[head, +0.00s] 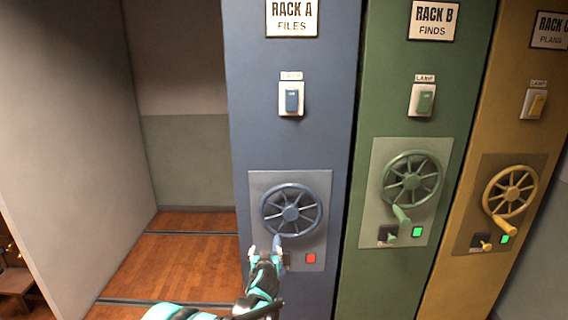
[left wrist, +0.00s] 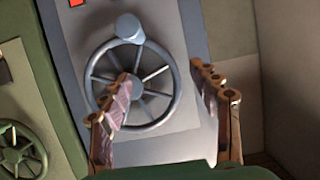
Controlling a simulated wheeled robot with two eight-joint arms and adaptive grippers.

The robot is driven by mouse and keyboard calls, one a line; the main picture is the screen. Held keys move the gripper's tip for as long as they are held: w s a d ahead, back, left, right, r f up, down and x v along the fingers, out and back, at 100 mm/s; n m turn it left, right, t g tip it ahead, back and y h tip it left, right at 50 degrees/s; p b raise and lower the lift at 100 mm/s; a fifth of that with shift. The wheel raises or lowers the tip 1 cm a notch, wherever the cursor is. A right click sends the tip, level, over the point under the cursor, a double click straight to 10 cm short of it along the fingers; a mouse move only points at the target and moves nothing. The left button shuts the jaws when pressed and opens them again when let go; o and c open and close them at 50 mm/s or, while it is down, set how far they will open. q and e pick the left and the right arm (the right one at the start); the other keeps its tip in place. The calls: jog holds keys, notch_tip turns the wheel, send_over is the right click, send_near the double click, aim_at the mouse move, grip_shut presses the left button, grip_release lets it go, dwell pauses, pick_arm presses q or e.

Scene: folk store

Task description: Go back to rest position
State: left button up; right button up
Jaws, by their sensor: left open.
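My left gripper (head: 264,252) is at the lower left of the blue handwheel (head: 291,209) on the Rack A front, partly overlapping its crank handle (head: 278,243) in the head view. In the left wrist view the gripper (left wrist: 163,78) is open, its two fingers apart with nothing between them but the view of the wheel (left wrist: 176,105) and panel behind. The wheel's knob (left wrist: 128,27) shows beyond the fingers, apart from them. Whether a finger touches the wheel I cannot tell. My right gripper is not in view.
Rack A (head: 290,145) has a red light (head: 311,258). Green Rack B (head: 385,115) and yellow Rack C (head: 485,130) stand to its right with green lights and similar wheels. Left of Rack A is an open bay with wooden floor (head: 190,262) and floor rails. A grey wall panel (head: 75,130) stands far left.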

pick_arm(q)
jog(key=s+a+r+g, duration=0.1)
jog(key=s+a+r, duration=0.2)
jog(key=s, duration=0.5)
jog(key=s+a+r+g, duration=0.2)
jog(key=s+a+r, duration=0.15)
jog(key=s, duration=0.35)
jog(key=s+a+r+g, duration=0.15)
jog(key=s+a, duration=0.25)
jog(key=s, duration=0.4)
jog(key=s+f+g, duration=0.1)
jog(key=s+f, duration=0.1)
jog(key=s, duration=0.9)
jog(key=s+f+g+h, duration=0.1)
jog(key=s+f, duration=0.2)
jog(key=s, duration=0.7)
jog(key=shift+s+a, duration=0.3)
jog(key=shift+s, duration=0.1)
